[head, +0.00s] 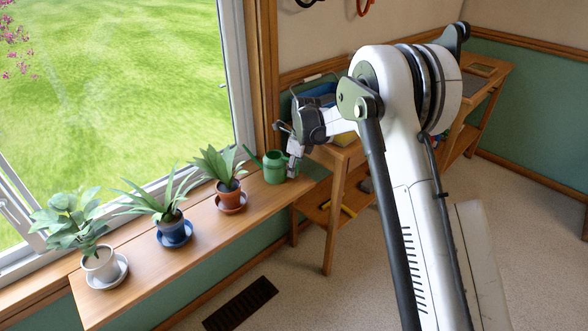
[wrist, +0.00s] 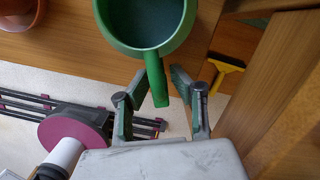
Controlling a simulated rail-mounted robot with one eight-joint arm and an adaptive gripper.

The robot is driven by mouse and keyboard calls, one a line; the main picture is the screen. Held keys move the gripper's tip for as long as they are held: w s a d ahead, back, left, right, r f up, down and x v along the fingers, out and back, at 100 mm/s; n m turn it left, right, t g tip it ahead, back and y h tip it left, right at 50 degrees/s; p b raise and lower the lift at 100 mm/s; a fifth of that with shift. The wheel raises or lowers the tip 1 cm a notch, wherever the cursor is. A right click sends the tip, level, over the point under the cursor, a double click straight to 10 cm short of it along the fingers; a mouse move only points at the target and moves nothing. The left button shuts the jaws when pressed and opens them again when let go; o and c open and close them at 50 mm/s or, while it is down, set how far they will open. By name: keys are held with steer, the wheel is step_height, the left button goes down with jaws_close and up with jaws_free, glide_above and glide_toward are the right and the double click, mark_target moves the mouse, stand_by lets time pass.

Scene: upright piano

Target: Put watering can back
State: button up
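The green watering can (head: 274,168) stands upright at the far right end of the wooden window sill, its spout pointing left. In the wrist view I look down into the can (wrist: 148,24), and its green handle (wrist: 157,82) points toward me. My gripper (head: 291,162) is beside the can on its right in the head view. In the wrist view my gripper (wrist: 158,76) is open, with one finger on each side of the handle and visible gaps between. The can's base is hidden in the wrist view.
Three potted plants stand on the sill: one in a terracotta pot (head: 228,193), one in a blue pot (head: 171,224) and one in a white pot (head: 101,263). A wooden workbench (head: 333,197) stands right of the sill. A yellow-handled tool (wrist: 225,65) lies below it.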

steer(key=shift+o, duration=0.7)
